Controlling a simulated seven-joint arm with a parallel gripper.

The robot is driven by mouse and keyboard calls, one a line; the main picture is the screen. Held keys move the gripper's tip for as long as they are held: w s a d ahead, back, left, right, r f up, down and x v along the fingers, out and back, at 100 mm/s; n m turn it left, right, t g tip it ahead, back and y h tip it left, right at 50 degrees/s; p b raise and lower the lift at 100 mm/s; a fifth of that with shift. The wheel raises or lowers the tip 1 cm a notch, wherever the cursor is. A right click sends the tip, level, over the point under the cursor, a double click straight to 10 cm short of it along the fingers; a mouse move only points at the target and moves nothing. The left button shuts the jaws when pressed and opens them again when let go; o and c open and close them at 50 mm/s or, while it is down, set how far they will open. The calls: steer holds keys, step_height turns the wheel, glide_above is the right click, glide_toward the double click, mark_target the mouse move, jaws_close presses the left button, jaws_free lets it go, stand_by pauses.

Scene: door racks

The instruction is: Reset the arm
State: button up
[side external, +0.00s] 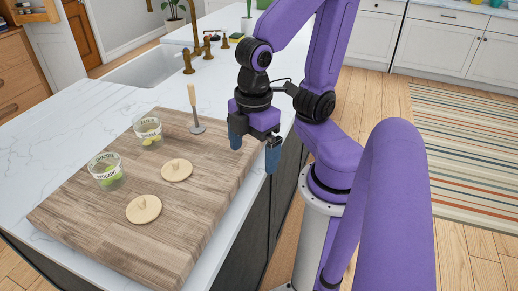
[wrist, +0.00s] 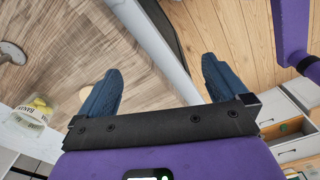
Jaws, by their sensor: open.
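My gripper (side external: 254,150) is open and empty. It hangs above the right edge of the counter in the side view, to the right of the wooden board (side external: 100,245). In the wrist view my gripper (wrist: 160,88) shows two blue fingers spread apart, with the counter edge and floor beneath them and nothing between them.
A sink (side external: 150,68) and brass faucet (side external: 187,60) are behind.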

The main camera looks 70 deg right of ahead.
steer(key=shift+s+d+f+m, duration=0.2)
steer(key=shift+s+m, duration=0.1)
steer(key=shift+s, duration=0.35)
